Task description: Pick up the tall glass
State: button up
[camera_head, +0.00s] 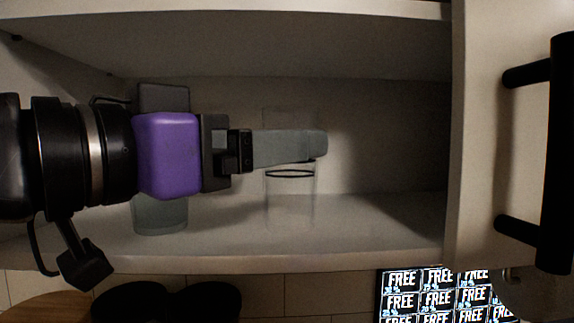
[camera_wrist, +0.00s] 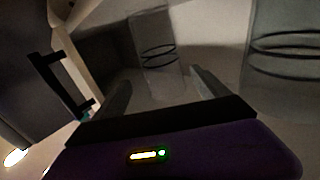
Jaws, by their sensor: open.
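A tall clear glass (camera_head: 291,203) with dark bands stands upright on the cabinet shelf in the head view, its upper part partly covered by my gripper (camera_head: 318,145). In the wrist view the banded glass (camera_wrist: 158,52) shows between and beyond the two fingertips of my open gripper (camera_wrist: 160,92). Nothing is held. A second glass (camera_head: 160,216) stands further left, mostly behind my arm. In the wrist view a larger-looking banded glass (camera_wrist: 285,60) is at the right edge, outside the fingers. I cannot tell whether the fingers touch the first glass.
The shelf (camera_head: 385,232) is bare to the right of the glass. The cabinet's upper board (camera_head: 300,50) is above my arm. A light panel with black bar handles (camera_head: 555,150) stands at the right. A box panel with "FREE" labels (camera_head: 430,292) is below.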

jog(key=p+x, duration=0.4)
jog(key=x, duration=0.3)
jog(key=shift+w+d, duration=0.1)
jog(key=shift+w, duration=0.4)
jog(key=shift+c, duration=0.3)
jog(key=c, duration=1.7)
jog(key=shift+r, duration=0.15)
